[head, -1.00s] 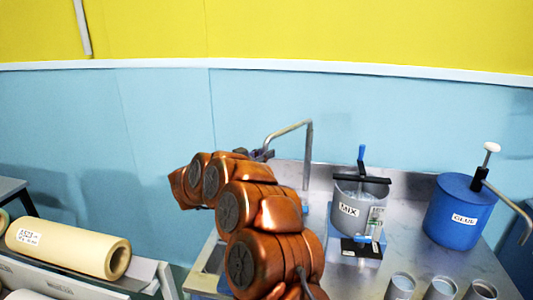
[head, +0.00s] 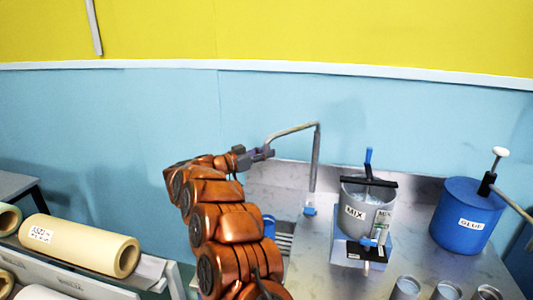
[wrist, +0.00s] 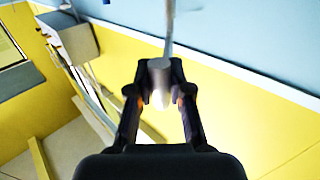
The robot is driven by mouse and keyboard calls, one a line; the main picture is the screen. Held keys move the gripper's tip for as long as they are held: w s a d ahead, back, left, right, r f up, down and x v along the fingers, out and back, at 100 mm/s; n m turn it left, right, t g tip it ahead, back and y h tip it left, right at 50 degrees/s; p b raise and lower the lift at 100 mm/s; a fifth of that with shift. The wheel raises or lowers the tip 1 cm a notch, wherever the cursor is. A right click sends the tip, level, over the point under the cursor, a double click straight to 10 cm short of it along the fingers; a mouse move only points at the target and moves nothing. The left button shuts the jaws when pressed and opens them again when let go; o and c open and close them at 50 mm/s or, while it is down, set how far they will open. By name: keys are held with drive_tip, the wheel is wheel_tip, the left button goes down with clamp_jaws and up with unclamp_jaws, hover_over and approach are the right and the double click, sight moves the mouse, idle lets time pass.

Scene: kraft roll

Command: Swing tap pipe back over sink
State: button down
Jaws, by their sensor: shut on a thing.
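My gripper (head: 265,152) is at the tip end of this arm. In the wrist view my gripper (wrist: 158,90) is shut on the grey pipe end (wrist: 160,68), with a finger on each side. A dark, striped recess that looks like the sink (head: 284,243) shows partly, just right of my arm; the rest of it is hidden.
A grey MIX pot (head: 353,212) on a blue stand and a blue GLUE drum (head: 463,222) stand right of the tap. Several grey cups (head: 444,290) line the front edge. Paper rolls (head: 80,243) lie at left.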

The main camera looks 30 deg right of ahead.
drive_tip(key=shift+w, duration=0.15)
drive_tip(key=c, duration=1.1)
unclamp_jaws()
drive_tip(key=shift+o, duration=0.2)
drive_tip(key=shift+a, duration=0.1)
drive_tip(key=a, duration=1.1)
drive_tip(key=shift+s+a, duration=0.4)
